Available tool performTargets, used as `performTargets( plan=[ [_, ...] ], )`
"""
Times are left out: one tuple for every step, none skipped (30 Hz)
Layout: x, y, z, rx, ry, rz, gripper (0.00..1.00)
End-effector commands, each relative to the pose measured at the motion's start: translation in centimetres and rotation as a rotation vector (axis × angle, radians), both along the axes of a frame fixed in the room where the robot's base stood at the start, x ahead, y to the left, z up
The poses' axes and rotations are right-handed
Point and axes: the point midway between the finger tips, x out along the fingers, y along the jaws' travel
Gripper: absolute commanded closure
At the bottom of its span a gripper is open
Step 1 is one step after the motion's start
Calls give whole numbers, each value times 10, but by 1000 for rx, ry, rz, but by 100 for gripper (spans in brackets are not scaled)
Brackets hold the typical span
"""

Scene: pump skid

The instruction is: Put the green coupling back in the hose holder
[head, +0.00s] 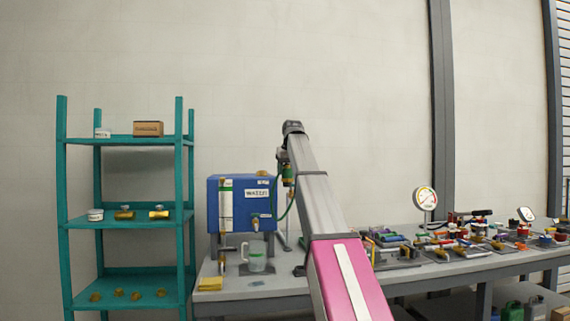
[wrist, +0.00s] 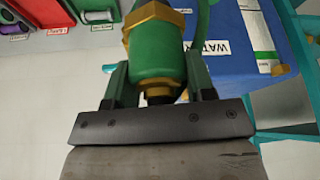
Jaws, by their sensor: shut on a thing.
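The green coupling (wrist: 158,45) with brass-coloured hex ends is between the fingers of my gripper (wrist: 155,85) in the wrist view. My gripper is shut on it. In the head view the coupling (head: 289,173) is held up in the air at the right edge of the blue water tank (head: 240,195), partly hidden by my arm. A green hose (head: 284,212) hangs from it in a curve toward the tank's tap (head: 256,219). A thin grey post (head: 284,235) stands on the bench below the coupling; I cannot tell whether it is the hose holder.
A clear jug (head: 257,262) stands below the tap. A yellow block (head: 210,284) lies at the bench's left end. Several valves and fittings and a round gauge (head: 425,198) fill the bench's right side. A teal shelf (head: 125,222) stands on the left.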

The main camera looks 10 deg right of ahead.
Motion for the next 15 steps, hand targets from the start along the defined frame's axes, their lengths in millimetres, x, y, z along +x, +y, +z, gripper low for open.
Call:
performTargets(
  plan=[
    [-2,-1,-7,0,1,0,79],
    [-3,-2,-11,0,1,0,79],
    [-3,-2,-15,1,2,0,79],
    [-4,-3,-18,1,2,0,79],
    [-4,-3,-22,1,2,0,79],
    [-5,-4,-26,1,2,0,79],
    [-5,-5,-29,1,1,0,79],
    [-6,-5,-32,0,1,0,79],
    [-6,-6,-36,0,0,0,79],
    [-7,-7,-39,0,0,0,79],
    [-7,-7,-43,0,1,0,79],
    [-8,-8,-47,0,1,0,79],
    [-8,-9,-51,1,1,0,79],
    [-9,-9,-54,1,2,0,79],
    [-9,-10,-58,1,2,0,79]
  ],
)
